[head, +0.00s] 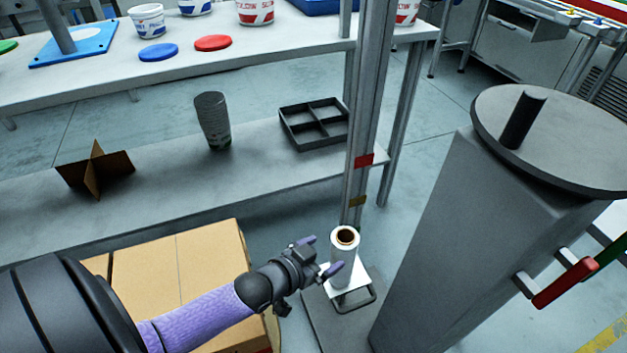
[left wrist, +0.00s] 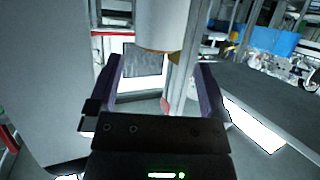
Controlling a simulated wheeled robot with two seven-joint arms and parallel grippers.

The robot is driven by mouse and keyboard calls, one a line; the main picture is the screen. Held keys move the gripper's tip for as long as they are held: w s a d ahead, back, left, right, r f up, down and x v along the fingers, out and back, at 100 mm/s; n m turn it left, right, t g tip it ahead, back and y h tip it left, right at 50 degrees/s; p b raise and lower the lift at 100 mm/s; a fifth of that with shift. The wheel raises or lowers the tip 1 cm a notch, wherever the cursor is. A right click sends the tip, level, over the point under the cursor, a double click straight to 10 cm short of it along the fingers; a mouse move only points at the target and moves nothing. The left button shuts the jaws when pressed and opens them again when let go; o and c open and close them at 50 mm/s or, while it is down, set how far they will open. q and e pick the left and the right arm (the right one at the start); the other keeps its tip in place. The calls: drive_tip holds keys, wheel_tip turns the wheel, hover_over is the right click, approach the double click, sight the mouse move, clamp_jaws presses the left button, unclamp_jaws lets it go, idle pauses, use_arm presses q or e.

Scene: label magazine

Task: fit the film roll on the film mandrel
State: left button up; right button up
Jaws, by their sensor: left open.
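The film roll (head: 342,267), white with a brown core, stands upright beside the metal post in the head view. A white plate shows around its lower end. My left gripper (head: 319,256) is open at the roll, with one purple finger in front of it. In the left wrist view, a white cylinder with a tan lower rim, seemingly the roll (left wrist: 162,25), shows beyond my open left gripper (left wrist: 160,65). Contact cannot be told. A bare dark peg (head: 523,120) stands on a round grey disc at right; I cannot tell whether it is the mandrel. My right gripper is not visible.
The tall metal post (head: 370,110) stands close behind the roll. Cardboard boxes (head: 190,275) lie under my left arm. A grey machine (head: 455,235) with a red handle (head: 565,283) stands at right. The lower shelf (head: 250,170) holds stacked cups and a black divided tray.

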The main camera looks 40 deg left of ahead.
use_arm(q)
drive_tip(key=shift+v, duration=1.05)
